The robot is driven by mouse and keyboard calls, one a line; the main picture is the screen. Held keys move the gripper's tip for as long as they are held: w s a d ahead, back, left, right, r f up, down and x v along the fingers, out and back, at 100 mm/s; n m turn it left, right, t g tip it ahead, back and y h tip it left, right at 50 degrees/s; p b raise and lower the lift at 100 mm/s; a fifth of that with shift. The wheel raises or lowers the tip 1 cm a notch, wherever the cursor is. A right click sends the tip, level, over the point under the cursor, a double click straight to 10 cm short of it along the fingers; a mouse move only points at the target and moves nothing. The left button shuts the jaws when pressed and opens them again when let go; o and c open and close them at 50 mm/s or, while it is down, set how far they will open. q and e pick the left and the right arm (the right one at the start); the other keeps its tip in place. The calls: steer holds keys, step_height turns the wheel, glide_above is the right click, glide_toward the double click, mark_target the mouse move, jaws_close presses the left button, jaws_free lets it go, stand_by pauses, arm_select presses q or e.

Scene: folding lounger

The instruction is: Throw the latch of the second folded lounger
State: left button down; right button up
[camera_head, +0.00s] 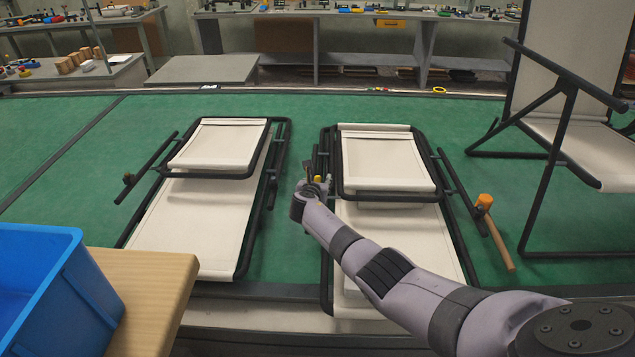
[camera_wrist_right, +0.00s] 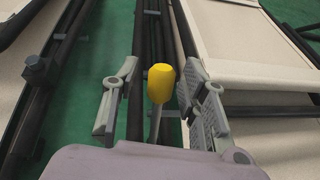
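Two folded loungers with cream fabric and black tube frames lie on the green floor: the left one (camera_head: 207,220) and the right one (camera_head: 388,160). My right gripper (camera_head: 317,180) is at the left side rail of the right lounger. In the right wrist view, the gripper (camera_wrist_right: 160,72) is open, its fingers on either side of a latch lever with a yellow knob (camera_wrist_right: 161,84). The knob shows gaps to both fingers; contact lower down cannot be told. The lever stands beside the dark frame tubes. My left gripper is not in view.
An orange-headed tool (camera_head: 485,203) with a wooden handle lies by the right lounger's right rail. An unfolded lounger (camera_head: 570,70) stands at the right. A blue crate (camera_head: 50,285) sits on a wooden surface (camera_head: 150,300) at front left. Green floor (camera_head: 60,125) is clear at left.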

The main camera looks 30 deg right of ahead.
steer(key=shift+s+a, duration=0.1)
steer(key=v, duration=1.1)
steer(key=shift+s+a+r, duration=0.15)
steer(key=shift+s+r, duration=0.1)
steer(key=shift+s, duration=0.05)
